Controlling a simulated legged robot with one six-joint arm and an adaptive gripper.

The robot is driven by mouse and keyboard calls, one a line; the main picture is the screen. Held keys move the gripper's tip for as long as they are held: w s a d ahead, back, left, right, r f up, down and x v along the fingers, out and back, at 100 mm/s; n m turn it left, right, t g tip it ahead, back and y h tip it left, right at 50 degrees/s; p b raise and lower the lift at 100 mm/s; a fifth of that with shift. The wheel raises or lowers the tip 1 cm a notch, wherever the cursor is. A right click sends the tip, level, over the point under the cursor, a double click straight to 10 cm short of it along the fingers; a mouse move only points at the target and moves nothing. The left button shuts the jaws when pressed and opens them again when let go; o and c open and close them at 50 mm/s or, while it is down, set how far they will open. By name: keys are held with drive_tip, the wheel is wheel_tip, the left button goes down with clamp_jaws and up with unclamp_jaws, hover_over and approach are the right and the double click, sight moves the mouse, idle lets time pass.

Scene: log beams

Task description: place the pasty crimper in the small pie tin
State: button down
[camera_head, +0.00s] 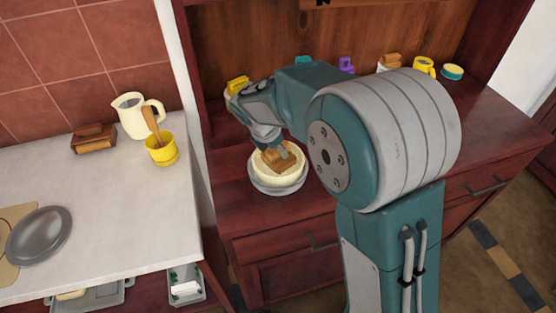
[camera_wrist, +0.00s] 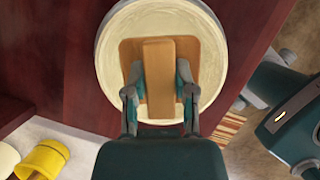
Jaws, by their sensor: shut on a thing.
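The pasty crimper is a wooden block with a raised bar handle (camera_wrist: 158,70); in the head view it (camera_head: 276,160) shows below my gripper. My gripper (camera_wrist: 159,85) is shut on the handle, one finger on each side. The small pie tin (camera_head: 277,187) is a round grey tin with a cream lining, on the red-brown wooden counter. In the wrist view, its rim (camera_wrist: 104,60) surrounds the crimper on the visible sides; its near part is hidden by my gripper. The crimper is within the tin's outline, low at its opening. I cannot tell whether it touches the bottom.
At left, a white counter (camera_head: 110,220) holds a cream jug (camera_head: 132,117), a yellow cup (camera_head: 162,150) with a wooden utensil, a wooden block (camera_head: 93,138) and a grey plate (camera_head: 40,235).

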sight(278, 159)
wheel_tip(278, 159, down, 4)
drive_tip(key=shift+a, duration=0.15)
drive_tip(key=shift+c, duration=2.2)
unclamp_jaws()
